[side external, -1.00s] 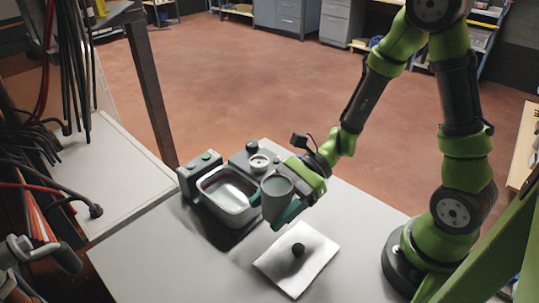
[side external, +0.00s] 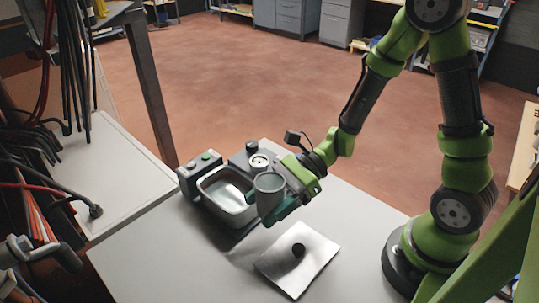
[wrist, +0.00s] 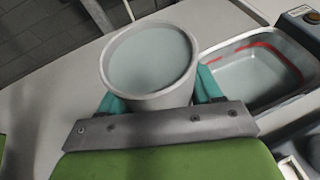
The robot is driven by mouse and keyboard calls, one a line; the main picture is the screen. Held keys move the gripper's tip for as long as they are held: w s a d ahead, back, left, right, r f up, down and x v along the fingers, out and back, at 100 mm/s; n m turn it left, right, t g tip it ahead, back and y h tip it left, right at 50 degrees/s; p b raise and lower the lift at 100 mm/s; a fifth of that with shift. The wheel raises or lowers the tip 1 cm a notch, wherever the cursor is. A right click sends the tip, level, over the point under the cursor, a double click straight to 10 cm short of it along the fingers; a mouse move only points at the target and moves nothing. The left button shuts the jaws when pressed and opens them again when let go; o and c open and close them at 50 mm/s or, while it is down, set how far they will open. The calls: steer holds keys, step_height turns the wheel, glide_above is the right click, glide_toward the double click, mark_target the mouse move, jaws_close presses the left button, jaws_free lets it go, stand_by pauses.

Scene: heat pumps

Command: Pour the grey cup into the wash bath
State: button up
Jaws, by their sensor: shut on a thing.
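The grey cup (side external: 269,196) is in my gripper (side external: 268,212), whose teal fingers are shut on its sides. In the wrist view the cup (wrist: 150,90) stands about upright, slightly tilted, and pale liquid shows inside it. The wash bath (side external: 239,219) is a metal basin in a dark machine, just left of the cup in the side view. In the wrist view the wash bath (wrist: 284,100) lies to the right of the cup, with a red line inside its wall and greyish liquid in it. The cup is beside the bath's near right edge, above the table.
The machine carries a small round white-rimmed part (side external: 259,161) behind the bath. The front left of the table (side external: 150,265) is clear.

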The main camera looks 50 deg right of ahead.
steer(key=shift+w+r+m+g, duration=0.3)
steer(key=shift+w+r+m, duration=0.1)
steer(key=shift+r, duration=0.3)
stand_by(0.6)
steer(key=shift+w+r+m+g+h, duration=0.15)
steer(key=shift+w+m+g+h, duration=0.15)
steer(key=shift+w+m+g, duration=0.6)
stand_by(1.9)
steer(key=shift+w+r+m+g, duration=0.3)
steer(key=shift+w+m+g, duration=0.15)
steer(key=shift+m+g, duration=0.3)
stand_by(1.0)
steer(key=shift+r+m+g, duration=0.35)
steer(key=shift+r+m, duration=0.05)
steer(key=shift+m, duration=0.15)
stand_by(0.9)
steer(key=shift+f+g, duration=0.15)
steer(key=shift+g, duration=0.25)
